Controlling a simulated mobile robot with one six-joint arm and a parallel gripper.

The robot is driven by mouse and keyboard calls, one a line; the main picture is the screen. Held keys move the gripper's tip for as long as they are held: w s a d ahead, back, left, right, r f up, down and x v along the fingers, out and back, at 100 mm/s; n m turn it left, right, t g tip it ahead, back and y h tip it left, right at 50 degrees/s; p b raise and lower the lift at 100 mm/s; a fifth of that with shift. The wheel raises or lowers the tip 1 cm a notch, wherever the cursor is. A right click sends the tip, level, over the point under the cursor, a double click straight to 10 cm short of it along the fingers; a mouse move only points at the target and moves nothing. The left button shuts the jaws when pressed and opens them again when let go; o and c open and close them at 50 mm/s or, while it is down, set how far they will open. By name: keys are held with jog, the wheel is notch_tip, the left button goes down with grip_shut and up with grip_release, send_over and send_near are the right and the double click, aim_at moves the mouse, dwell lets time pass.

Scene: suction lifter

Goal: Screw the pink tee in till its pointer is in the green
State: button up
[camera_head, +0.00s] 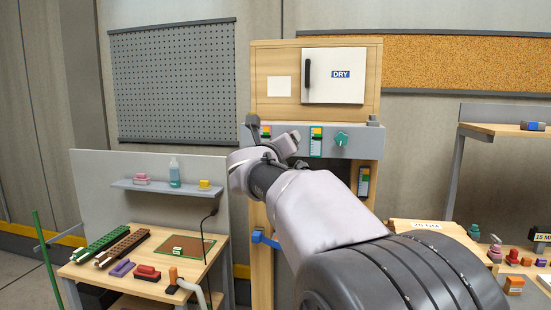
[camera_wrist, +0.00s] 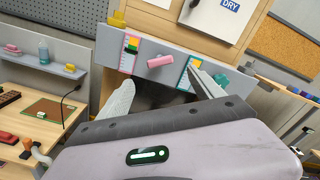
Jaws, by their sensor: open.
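The pink tee (camera_wrist: 160,61) sticks out from the front of the grey panel (camera_wrist: 105,38) in the wrist view, its bar nearly level. In the head view my arm hides the tee; the gripper (camera_head: 278,148) is seen partly, in front of the panel.
A teal tee (camera_head: 341,139) is on the panel to the right. Above is a white DRY door (camera_head: 333,76) with a black handle. A bench (camera_head: 140,286) with several parts stands left, and a cluttered table (camera_head: 432,228) right.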

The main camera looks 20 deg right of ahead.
jog(key=v, duration=0.6)
jog(key=shift+s+a, duration=0.2)
jog(key=shift+s, duration=0.05)
jog(key=s+a+f+n+g+y+b, duration=0.1)
jog(key=s+a+f+n+y+b, duration=0.4)
jog(key=s+a+f+n+y, duration=1.3)
jog(key=s+d+f+n+g+h+b, duration=0.2)
jog(key=s+f+n+g+h, duration=0.4)
jog(key=s+f+n, duration=0.8)
jog(key=s+f+g, duration=0.2)
jog(key=s+f, duration=0.2)
jog(key=f, duration=0.1)
jog(key=shift+f, duration=0.25)
